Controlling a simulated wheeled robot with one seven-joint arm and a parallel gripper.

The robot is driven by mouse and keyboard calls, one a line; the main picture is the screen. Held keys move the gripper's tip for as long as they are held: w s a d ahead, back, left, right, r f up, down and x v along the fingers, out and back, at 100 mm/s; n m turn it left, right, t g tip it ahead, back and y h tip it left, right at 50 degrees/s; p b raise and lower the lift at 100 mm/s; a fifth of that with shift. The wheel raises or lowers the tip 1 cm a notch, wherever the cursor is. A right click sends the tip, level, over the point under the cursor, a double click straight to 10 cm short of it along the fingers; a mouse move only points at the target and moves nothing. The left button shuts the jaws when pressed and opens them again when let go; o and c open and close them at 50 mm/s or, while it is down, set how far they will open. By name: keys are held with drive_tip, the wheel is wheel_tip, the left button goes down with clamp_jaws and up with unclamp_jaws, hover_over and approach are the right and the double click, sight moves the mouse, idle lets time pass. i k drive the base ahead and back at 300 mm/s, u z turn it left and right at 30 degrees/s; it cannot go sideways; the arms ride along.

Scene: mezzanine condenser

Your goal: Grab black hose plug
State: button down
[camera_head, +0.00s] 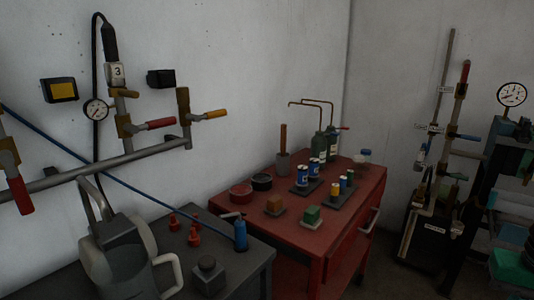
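A thin black hose (96,70) arches up the wall at the upper left. Its thick black plug (110,43) points down and meets the top of the pale fitting marked 3 (115,73). I cannot tell how firmly it sits there. A pale grey and dark assembly at the lower left looks like the end of my arm, with my gripper (93,184) as its slim grey prongs pointing up. It is well below the plug and apart from it in the picture. I cannot tell whether the fingers are open or shut.
A pressure gauge (96,110) and a pipe (150,148) with red and yellow valve handles lie below the plug. A blue rod (120,180) crosses diagonally. A grey bench (245,262) and a red cart (335,238) with cans stand below and to the right.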

sight(108, 32)
drive_tip(key=u, duration=1)
drive_tip(key=k, duration=0.5)
drive_tip(key=u, duration=0.25)
drive_tip(key=i, duration=0.5)
drive_tip(key=z, duration=0.05)
